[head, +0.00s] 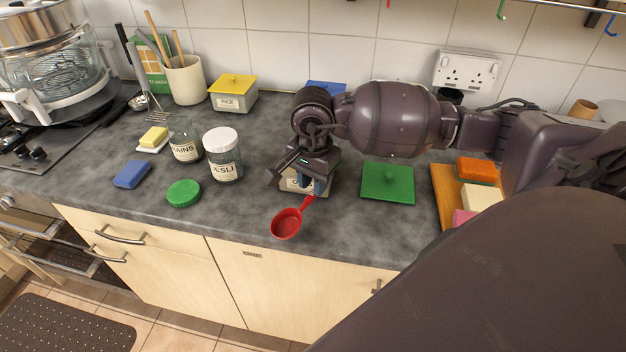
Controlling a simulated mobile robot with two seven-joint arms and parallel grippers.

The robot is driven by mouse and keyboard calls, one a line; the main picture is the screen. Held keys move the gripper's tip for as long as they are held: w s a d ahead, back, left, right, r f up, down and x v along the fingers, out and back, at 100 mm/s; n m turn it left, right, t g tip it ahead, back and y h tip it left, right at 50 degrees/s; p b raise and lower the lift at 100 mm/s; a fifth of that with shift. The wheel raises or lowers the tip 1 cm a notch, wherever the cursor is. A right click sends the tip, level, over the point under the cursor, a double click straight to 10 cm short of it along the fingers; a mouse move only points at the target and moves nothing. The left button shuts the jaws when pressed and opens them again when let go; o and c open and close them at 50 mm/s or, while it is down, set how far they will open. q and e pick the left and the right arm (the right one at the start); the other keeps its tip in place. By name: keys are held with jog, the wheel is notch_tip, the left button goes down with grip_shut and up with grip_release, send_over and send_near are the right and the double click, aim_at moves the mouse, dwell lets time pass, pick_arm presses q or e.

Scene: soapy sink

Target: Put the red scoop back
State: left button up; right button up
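The red scoop (287,223) has its round bowl toward the counter's front edge and its handle running up to the right. My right gripper (318,188) points down at the handle's upper end and appears shut on it; the fingers are partly hidden. A pale labelled box (291,183) stands right behind my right gripper and is mostly hidden, so its contents cannot be seen. My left gripper is not in view.
A muesli jar (223,155), a grains jar (186,148) and a round green lid (183,194) are to the left. A yellow-lidded rice box (233,93) and a blue-lidded box (326,87) stand behind. A wooden board (443,190) with coloured blocks is right.

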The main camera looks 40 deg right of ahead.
jog(key=shift+o, duration=1)
jog(key=shift+r, duration=0.1)
jog(key=shift+r+p, duration=0.55)
jog(key=shift+p, duration=0.05)
notch_tip(320, 180, up, 12)
jog(key=shift+b, duration=0.45)
jog(key=shift+a+f, duration=0.1)
